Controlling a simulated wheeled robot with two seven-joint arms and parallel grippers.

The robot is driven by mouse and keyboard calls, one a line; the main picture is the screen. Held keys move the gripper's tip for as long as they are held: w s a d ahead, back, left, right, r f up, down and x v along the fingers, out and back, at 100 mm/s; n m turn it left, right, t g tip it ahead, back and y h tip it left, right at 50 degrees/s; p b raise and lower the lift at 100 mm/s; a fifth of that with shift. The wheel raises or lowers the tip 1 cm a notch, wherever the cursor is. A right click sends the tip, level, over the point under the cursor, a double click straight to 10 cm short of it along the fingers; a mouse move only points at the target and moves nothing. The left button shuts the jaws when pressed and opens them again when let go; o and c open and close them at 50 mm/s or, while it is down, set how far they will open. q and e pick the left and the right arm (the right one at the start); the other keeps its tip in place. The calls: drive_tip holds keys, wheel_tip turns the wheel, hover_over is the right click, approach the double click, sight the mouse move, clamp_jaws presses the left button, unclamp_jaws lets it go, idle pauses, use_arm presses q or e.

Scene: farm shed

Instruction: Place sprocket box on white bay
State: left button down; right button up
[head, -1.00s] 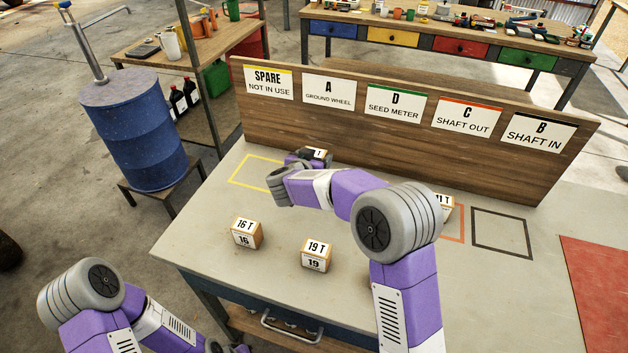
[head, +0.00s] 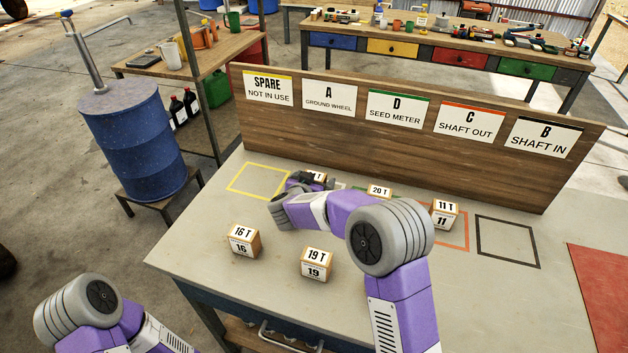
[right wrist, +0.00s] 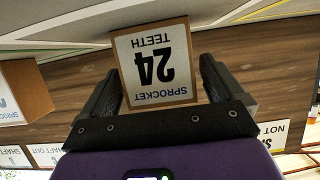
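Whether the box touches the bench is unclear. My left arm is at the lower left, its gripper out of view.
Boxes 16 T (head: 244,242) and 19 T (head: 317,265) stand at the bench front. Box 20 T (head: 379,191) stands behind my right forearm; box 11 T (head: 444,214) stands at the orange bay. The yellow bay (head: 259,181) and black bay (head: 507,241) are empty. A sign board (head: 400,135) rises behind.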

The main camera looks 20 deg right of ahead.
drive_tip(key=shift+r, duration=0.2)
drive_tip(key=shift+s+a+r, duration=0.2)
drive_tip(key=shift+s, duration=0.05)
drive_tip(key=p+v, duration=0.3)
drive_tip(key=v, duration=0.8)
drive_tip(key=shift+s, duration=0.2)
drive_tip(key=shift+r, duration=0.1)
